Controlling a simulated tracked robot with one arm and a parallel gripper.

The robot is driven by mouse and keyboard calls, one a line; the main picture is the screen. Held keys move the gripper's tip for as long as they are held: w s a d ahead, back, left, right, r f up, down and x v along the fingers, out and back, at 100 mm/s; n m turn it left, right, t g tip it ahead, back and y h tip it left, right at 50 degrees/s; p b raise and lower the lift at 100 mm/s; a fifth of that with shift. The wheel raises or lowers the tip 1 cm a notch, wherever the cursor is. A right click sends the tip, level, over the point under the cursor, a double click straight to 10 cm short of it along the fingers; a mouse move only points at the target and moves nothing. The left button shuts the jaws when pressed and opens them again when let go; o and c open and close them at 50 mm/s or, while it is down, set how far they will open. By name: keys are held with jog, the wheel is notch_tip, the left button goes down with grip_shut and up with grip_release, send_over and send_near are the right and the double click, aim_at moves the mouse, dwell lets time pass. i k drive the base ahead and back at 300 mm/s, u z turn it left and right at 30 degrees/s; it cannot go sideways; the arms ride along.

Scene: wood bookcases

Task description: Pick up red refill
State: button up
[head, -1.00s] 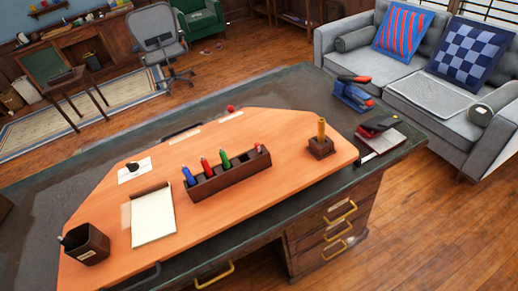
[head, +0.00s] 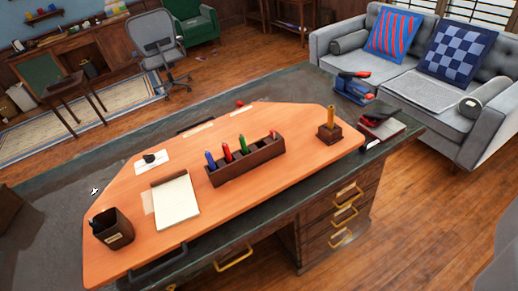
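A dark wooden holder (head: 248,169) stands on the orange desk mat (head: 300,120). Coloured upright refills or markers stand in it: a blue one (head: 210,160) at the left, a red one (head: 227,154) beside it, then a green one (head: 243,145). A short reddish tip (head: 273,135) shows at its right end. A small red object (head: 239,104) lies at the mat's far edge, too small to make out. My gripper is not in view, and nothing is seen touching the red one.
A notepad (head: 177,201), a dark pen cup (head: 113,230) and a small stand with a yellow stick (head: 329,128) are on the mat. A blue and red stapler-like object (head: 353,88) and books (head: 383,126) lie at the right. A grey shape (head: 506,262) edges in at lower right.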

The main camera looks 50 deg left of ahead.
aim_at(273, 132)
jog(key=k, duration=0.9)
jog(key=u, duration=0.45)
jog(key=i, duration=2.15)
jog(key=z, duration=0.4)
